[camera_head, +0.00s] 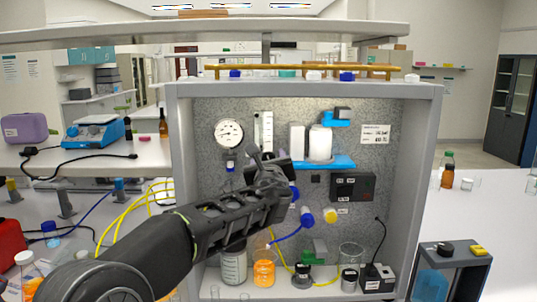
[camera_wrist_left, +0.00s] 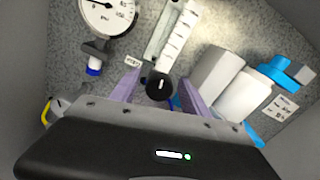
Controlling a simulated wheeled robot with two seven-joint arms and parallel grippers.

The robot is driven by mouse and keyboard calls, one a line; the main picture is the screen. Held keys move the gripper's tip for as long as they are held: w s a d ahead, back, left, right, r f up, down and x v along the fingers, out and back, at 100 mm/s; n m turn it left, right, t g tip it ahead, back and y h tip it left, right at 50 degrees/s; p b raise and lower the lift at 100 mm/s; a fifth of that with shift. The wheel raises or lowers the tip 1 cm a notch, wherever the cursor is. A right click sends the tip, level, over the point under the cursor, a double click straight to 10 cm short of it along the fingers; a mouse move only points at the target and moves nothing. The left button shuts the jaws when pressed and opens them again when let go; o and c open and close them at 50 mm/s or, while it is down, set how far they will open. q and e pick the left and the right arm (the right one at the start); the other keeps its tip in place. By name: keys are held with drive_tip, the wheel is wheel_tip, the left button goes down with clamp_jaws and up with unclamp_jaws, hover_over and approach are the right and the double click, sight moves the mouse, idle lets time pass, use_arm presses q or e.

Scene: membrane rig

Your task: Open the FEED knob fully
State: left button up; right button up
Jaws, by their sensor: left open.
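A black round knob (camera_wrist_left: 160,86) with a pale pointer mark sits on the speckled panel below the flow meter. A small white label (camera_wrist_left: 132,62), too small to read, is to its upper left. My left gripper (camera_wrist_left: 158,78) is open, with one purple finger on each side of the knob. I cannot tell whether the fingers touch it. In the head view my left gripper (camera_head: 264,158) is in front of the panel and hides the knob. My right gripper is not in view.
A pressure gauge (camera_head: 229,133) and a flow meter (camera_head: 263,132) are above my gripper. A white cartridge (camera_head: 320,143) on a blue bracket (camera_head: 330,162) is to the right. An orange bottle (camera_head: 264,272) and a clear beaker (camera_head: 351,254) stand below. The cabinet's side walls bound the space.

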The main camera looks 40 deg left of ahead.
use_arm(q)
drive_tip(key=shift+w+a, duration=0.25)
clamp_jaws()
idle(0.5)
